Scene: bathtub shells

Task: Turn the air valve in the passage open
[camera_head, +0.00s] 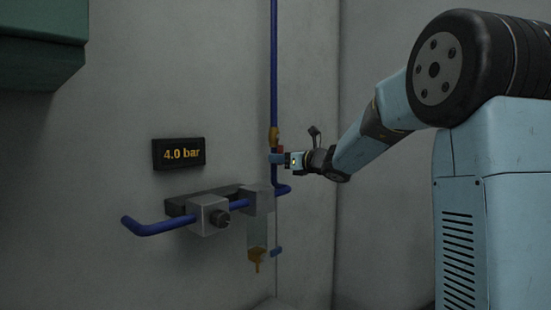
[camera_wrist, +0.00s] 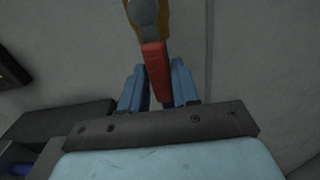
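The air valve (camera_head: 274,136) is a brass body on the vertical blue pipe. Its red handle (camera_head: 281,150) hangs down from it, tilted slightly right. In the wrist view the brass body with a grey round hub (camera_wrist: 145,14) is at the top, and the red handle (camera_wrist: 155,68) runs down from it between my two blue fingers. My gripper (camera_head: 279,159) is at the handle from the right, just below the valve body; it also shows in the wrist view (camera_wrist: 160,84). The fingers straddle the handle closely. I cannot tell whether they press on it.
A display (camera_head: 180,154) reading 4.0 bar is on the wall to the left. Below it is a grey regulator block (camera_head: 209,215) with a knob, blue pipe and a filter bowl (camera_head: 257,234). A green box (camera_head: 40,45) is at upper left. A wall corner lies right of the pipe.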

